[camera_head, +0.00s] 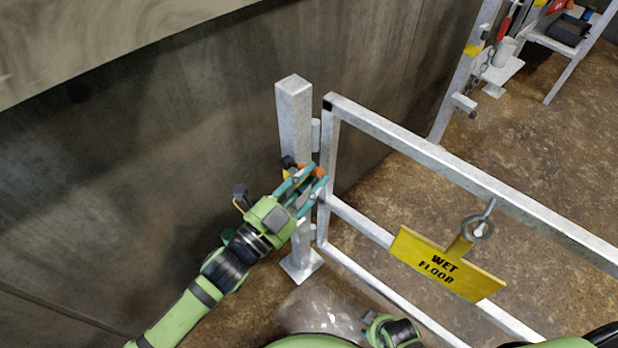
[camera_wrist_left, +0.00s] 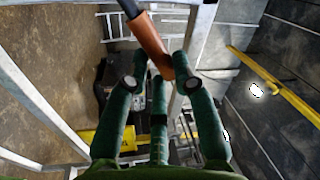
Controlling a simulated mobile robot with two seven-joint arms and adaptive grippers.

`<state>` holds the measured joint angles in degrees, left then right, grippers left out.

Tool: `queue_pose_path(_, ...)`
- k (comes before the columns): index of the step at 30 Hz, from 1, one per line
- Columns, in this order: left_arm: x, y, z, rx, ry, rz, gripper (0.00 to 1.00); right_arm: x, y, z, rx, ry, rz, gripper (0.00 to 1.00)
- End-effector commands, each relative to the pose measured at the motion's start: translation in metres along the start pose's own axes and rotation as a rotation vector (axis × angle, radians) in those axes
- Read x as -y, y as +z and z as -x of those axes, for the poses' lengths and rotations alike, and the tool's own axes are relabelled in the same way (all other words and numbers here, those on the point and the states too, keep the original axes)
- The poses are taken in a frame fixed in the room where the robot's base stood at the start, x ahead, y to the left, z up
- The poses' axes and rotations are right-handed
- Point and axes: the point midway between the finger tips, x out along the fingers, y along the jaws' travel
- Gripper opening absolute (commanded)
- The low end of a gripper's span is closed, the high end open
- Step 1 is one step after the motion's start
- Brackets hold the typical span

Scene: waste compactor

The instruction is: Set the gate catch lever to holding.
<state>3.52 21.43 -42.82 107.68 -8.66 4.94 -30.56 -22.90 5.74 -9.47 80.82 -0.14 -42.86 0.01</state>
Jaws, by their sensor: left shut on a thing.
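The gate catch lever (camera_wrist_left: 152,45) is an orange handle with a dark end, slanting between my left fingertips in the left wrist view. In the head view only a bit of its orange (camera_head: 307,168) shows at the gate post, because the fingers cover most of it. My left gripper (camera_head: 318,174) is shut on the lever beside the grey post (camera_head: 295,115). The grey tubular gate (camera_head: 430,152) stands right beside the post. The catch itself and any position marks are hidden, so I cannot tell its setting.
A yellow "WET FLOOR" sign (camera_head: 447,265) hangs on the gate by a ring (camera_head: 477,228). A dark wall (camera_head: 180,130) runs close behind the post. A stand with a white cup (camera_head: 503,50) and chain is at the upper right.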

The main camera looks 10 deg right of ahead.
Motion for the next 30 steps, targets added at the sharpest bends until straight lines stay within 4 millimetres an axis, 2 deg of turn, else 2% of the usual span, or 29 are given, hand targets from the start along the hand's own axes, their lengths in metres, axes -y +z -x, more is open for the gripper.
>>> queue_pose_path(1,0.001,0.000,0.000,-0.001,-0.002,-0.001,0.00,0.000,-0.001,0.000,0.000,0.000,0.000,0.40)
queue_pose_path(2,0.001,0.000,-0.001,-0.001,-0.002,-0.001,0.30,0.000,-0.001,0.000,-0.001,0.000,0.000,0.40)
queue_pose_path(3,0.001,0.000,-0.001,-0.001,-0.002,-0.001,0.46,0.000,-0.001,0.000,-0.001,0.000,0.001,0.40)
queue_pose_path(4,0.001,0.000,-0.001,-0.001,-0.002,0.000,0.51,0.000,-0.001,0.000,-0.001,0.000,0.001,0.40)
queue_pose_path(13,0.001,0.000,0.000,0.000,-0.001,0.001,0.51,0.002,0.000,-0.002,0.002,-0.003,0.004,0.40)
queue_pose_path(17,-0.001,0.001,0.008,0.003,0.001,0.002,0.51,0.002,0.000,-0.001,0.002,-0.003,0.003,0.40)
queue_pose_path(20,-0.001,0.001,0.024,0.003,0.002,0.002,0.51,0.002,0.000,-0.001,0.001,-0.002,0.003,0.40)
queue_pose_path(30,-0.001,0.000,0.095,0.002,0.003,0.002,0.51,0.001,0.000,-0.001,0.001,-0.001,0.002,0.40)
